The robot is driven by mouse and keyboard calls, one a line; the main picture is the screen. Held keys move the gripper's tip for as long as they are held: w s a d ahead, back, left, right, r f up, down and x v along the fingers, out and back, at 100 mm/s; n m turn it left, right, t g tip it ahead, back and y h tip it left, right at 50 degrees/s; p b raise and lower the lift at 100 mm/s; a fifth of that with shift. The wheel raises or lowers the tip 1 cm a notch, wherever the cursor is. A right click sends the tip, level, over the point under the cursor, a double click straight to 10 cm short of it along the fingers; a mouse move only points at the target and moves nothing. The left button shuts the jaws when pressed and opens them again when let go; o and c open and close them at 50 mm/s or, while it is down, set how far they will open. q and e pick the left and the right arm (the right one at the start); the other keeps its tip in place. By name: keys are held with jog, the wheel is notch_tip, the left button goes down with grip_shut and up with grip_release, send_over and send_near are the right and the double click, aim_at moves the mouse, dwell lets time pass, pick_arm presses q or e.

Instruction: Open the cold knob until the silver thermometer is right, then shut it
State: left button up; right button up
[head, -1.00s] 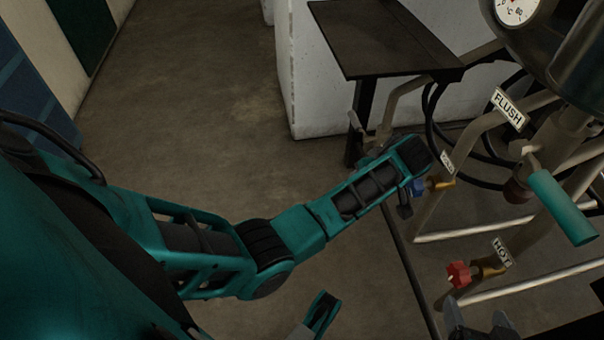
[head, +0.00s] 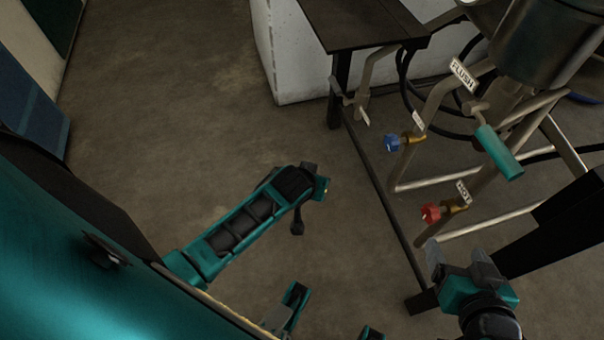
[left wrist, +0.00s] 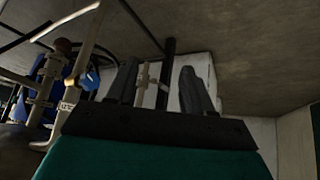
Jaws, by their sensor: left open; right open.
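The blue knob (head: 392,143) is on a brass valve on the pipe frame, beside a small white tag (head: 418,122) too small to read; nothing touches it. The red knob (head: 431,213) sits lower, by the HOT tag (head: 463,192). My right gripper (head: 456,254) is open and empty, below the red knob and apart from it. My left forearm (head: 245,225) ends left of the valves, over bare floor; its fingers are not clear in the head view. In the left wrist view my left gripper (left wrist: 158,85) is open and empty. I cannot make out the silver thermometer.
A teal lever (head: 500,152) by the FLUSH tag (head: 463,75) hangs below the metal vessel (head: 548,45). A dark table (head: 360,22) stands behind. A low dark rail (head: 385,205) runs along the floor. Hoses loop behind the pipes. The floor left of the rail is clear.

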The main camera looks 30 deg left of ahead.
pick_arm(q)
jog(key=shift+m+t+h, duration=0.5)
jog(key=shift+m, duration=0.2)
jog(key=shift+s+d+r+p, duration=0.1)
jog(key=shift+s+r+p, duration=0.15)
jog(key=shift+s+r, duration=0.35)
jog(key=shift+s+r+p, duration=0.3)
jog(key=shift+s, duration=0.5)
jog(key=shift+s+d+r+p, duration=0.1)
jog(key=shift+s+r+p, duration=0.15)
jog(key=shift+s+r, duration=0.35)
pick_arm(e)
jog(key=shift+s+r, duration=0.3)
jog(key=shift+r, duration=0.3)
jog(key=shift+s+r, duration=0.25)
jog(key=shift+r, duration=0.3)
pick_arm(q)
jog(key=shift+f, duration=0.15)
